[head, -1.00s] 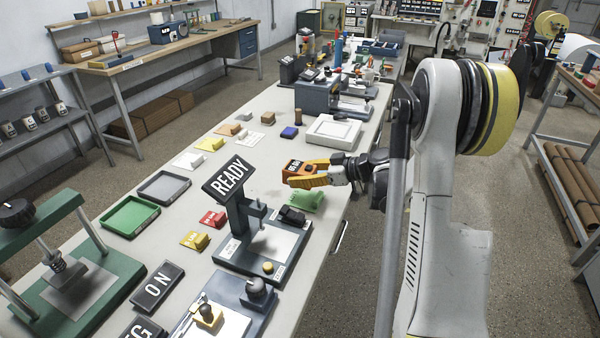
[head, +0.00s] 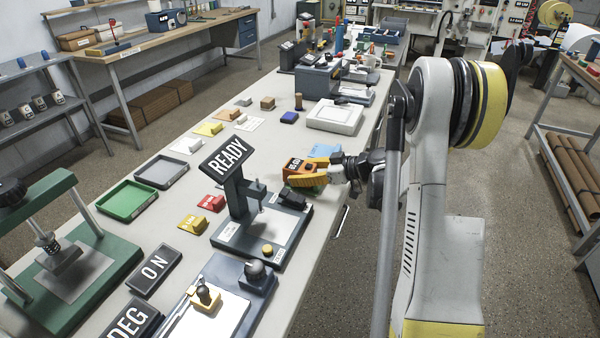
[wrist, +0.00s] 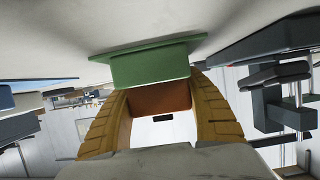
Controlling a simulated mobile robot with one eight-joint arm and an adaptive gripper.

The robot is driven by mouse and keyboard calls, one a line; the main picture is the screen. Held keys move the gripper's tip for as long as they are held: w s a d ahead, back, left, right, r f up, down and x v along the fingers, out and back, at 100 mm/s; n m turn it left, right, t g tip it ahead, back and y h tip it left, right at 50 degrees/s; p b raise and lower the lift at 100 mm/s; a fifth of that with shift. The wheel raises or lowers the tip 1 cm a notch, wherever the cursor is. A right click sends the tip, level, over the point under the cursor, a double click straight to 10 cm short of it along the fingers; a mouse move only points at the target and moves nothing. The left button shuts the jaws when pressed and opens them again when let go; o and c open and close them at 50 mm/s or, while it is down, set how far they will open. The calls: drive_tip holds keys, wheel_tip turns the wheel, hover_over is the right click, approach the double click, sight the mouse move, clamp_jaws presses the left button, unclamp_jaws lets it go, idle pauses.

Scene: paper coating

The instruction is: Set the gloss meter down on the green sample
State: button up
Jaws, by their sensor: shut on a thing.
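The gloss meter (head: 296,165) is a small orange box with a dark top and a label, in the middle of the head view. My gripper (head: 312,180), with yellow fingers, is shut on it. In the wrist view the meter's orange-brown face (wrist: 160,98) sits between both fingers. The green sample (head: 312,189) lies on the table under the gripper, mostly hidden by it in the head view. It shows in the wrist view (wrist: 150,66) as a green block and sheet right by the meter. I cannot tell whether meter and sample touch.
The READY sign (head: 227,158) stands on a dark stand (head: 237,232) just left of the gripper. A blue sample (head: 325,150) lies behind it. Red (head: 214,202) and yellow (head: 192,222) samples lie left. A white flat device (head: 335,115) stands farther back.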

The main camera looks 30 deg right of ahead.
idle(0.4)
drive_tip(key=o, duration=1.5)
drive_tip(key=v, duration=1.2)
drive_tip(key=s+a+r+m+g+h, duration=0.2)
drive_tip(key=a, duration=0.6)
drive_tip(key=s+a+r+m+g+h, duration=0.1)
drive_tip(key=a+r+m+g, duration=0.1)
drive_tip(key=a, duration=0.6)
drive_tip(key=s+a+m+h, duration=0.1)
drive_tip(key=s+a, duration=0.2)
drive_tip(key=s, duration=0.2)
drive_tip(key=s+a+r+m+h, duration=0.1)
drive_tip(key=s+a+h, duration=0.1)
drive_tip(key=s, duration=0.3)
drive_tip(key=s+a+m+h, duration=0.1)
drive_tip(key=s+a+h, duration=0.1)
drive_tip(key=s+a, duration=0.2)
drive_tip(key=shift+s+r, duration=0.25)
drive_tip(key=shift+s, duration=0.5)
